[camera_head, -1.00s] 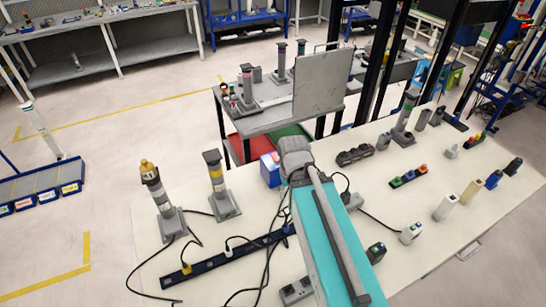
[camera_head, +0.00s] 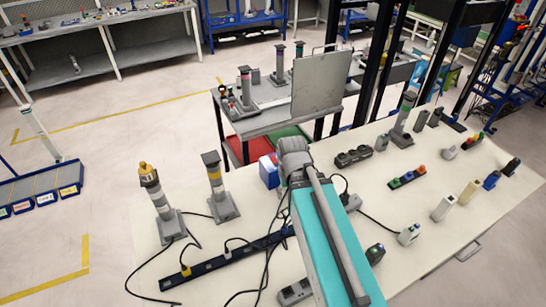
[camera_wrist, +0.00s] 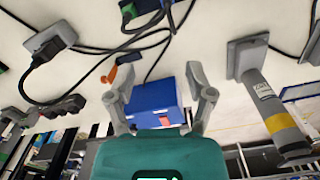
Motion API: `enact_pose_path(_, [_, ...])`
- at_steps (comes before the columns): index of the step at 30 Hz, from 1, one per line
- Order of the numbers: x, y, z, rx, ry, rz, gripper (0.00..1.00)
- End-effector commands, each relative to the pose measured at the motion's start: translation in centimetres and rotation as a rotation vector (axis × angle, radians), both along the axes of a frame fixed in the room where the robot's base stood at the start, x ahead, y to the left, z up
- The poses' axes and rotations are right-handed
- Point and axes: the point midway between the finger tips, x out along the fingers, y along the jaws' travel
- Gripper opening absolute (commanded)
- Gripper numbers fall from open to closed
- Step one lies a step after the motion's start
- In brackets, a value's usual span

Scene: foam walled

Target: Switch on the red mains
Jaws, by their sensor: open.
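A blue box (camera_wrist: 154,97) with a small red-orange part (camera_wrist: 165,121) on its near side stands in the middle of the wrist view. It also shows in the head view (camera_head: 269,171), left of my arm's end, with white and red on it. I take the red part for the red mains switch; whether it is on or off I cannot tell. My gripper (camera_wrist: 160,76) is open, one finger on each side of the box. Contact with the box is not clear. An orange lever-like piece (camera_wrist: 110,75) lies left of the box.
A dark power strip (camera_head: 222,259) and loose black cables lie at the table's front. Small switches and blocks, including a coloured button strip (camera_head: 408,177), stand on the right.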

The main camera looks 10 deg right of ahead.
Motion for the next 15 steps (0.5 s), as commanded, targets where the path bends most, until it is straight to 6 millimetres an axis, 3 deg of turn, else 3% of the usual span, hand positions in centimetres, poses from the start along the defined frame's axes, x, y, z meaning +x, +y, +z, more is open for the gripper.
enact_pose_path(1, [0.5,0.0,0.2,0.001,-0.002,-0.015,0.47])
enact_pose_path(9, [4.4,-0.1,1.2,0.01,-0.022,-0.197,0.0])
enact_pose_path(15, [8.7,-0.2,2.2,0.026,-0.045,-0.413,0.0])
